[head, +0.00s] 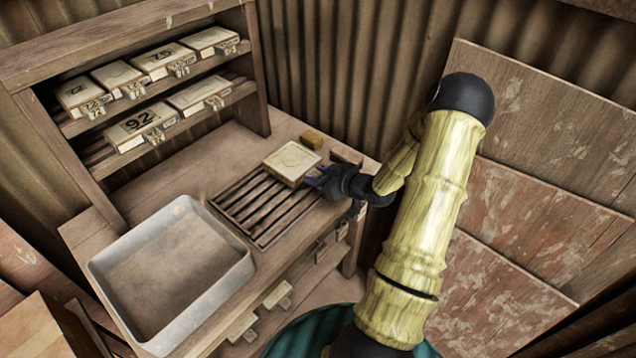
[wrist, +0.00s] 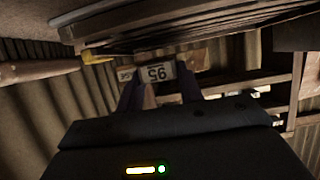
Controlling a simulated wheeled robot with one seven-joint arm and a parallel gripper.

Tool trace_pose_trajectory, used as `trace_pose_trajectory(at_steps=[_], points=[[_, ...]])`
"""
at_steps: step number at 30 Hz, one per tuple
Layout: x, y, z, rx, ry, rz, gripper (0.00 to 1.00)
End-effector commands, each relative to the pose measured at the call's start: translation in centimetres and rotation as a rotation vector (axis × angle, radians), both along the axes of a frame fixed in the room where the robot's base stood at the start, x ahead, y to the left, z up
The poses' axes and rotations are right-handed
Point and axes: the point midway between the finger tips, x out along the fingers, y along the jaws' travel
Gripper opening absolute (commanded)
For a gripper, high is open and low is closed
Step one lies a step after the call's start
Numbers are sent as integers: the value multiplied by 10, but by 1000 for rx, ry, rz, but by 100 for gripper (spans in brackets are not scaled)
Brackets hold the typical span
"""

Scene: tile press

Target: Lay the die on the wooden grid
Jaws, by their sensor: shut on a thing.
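The die (head: 291,160) is a pale square block with a round mark on its top face. In the wrist view the die (wrist: 160,73) shows a label reading 95, upside down, between the two dark fingers. My gripper (head: 315,179) is shut on its near right edge. The wooden grid (head: 240,220) is a slatted frame on the bench. The die looks level over the grid's far end; I cannot tell whether it touches the slats. In the wrist view the grid's slats (wrist: 185,38) run across the top.
A grey metal tray (head: 175,340) stands left of the grid. A shelf rack (head: 85,178) with several numbered blocks stands at the back left. The bench between rack and grid is clear.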

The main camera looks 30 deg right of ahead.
Motion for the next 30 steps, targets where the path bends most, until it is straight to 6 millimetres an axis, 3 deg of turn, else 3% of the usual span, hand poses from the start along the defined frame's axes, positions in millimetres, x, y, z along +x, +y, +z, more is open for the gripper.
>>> trace_pose_trajectory(at_steps=[6,18,19,21,22,30], points=[[0,0,-26,3,-2,-1,0],[1,3,-31,0,-3,6,0],[1,3,-31,0,1,5,40],[1,3,-31,0,1,6,54],[1,3,-31,0,1,6,58],[0,0,-31,0,1,1,58]])
